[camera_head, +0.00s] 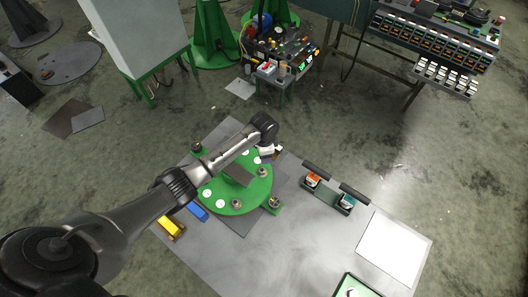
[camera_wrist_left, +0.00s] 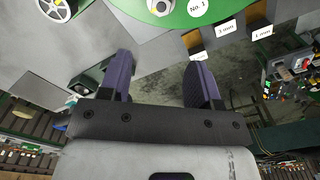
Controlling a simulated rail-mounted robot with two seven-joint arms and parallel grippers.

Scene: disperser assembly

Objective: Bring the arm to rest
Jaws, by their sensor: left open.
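My left arm comes in from the left in the head view and reaches over the round green plate (camera_head: 258,196) on the grey table. My left gripper (camera_head: 272,153) is at the plate's far edge, seen small and partly hidden by the wrist. In the left wrist view its two dark fingers (camera_wrist_left: 160,80) are spread apart with nothing between them. The green plate, with a "No-1" label, shows at the top of that view (camera_wrist_left: 180,14), beyond the fingers. My right gripper is not in view.
A yellow block (camera_head: 170,229) and a blue block (camera_head: 198,211) lie left of the plate. Two small holders with an orange item (camera_head: 313,180) and a teal item (camera_head: 346,201) stand on the right. A white sheet (camera_head: 393,248) and a green-rimmed tray (camera_head: 343,282) lie nearer the right corner.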

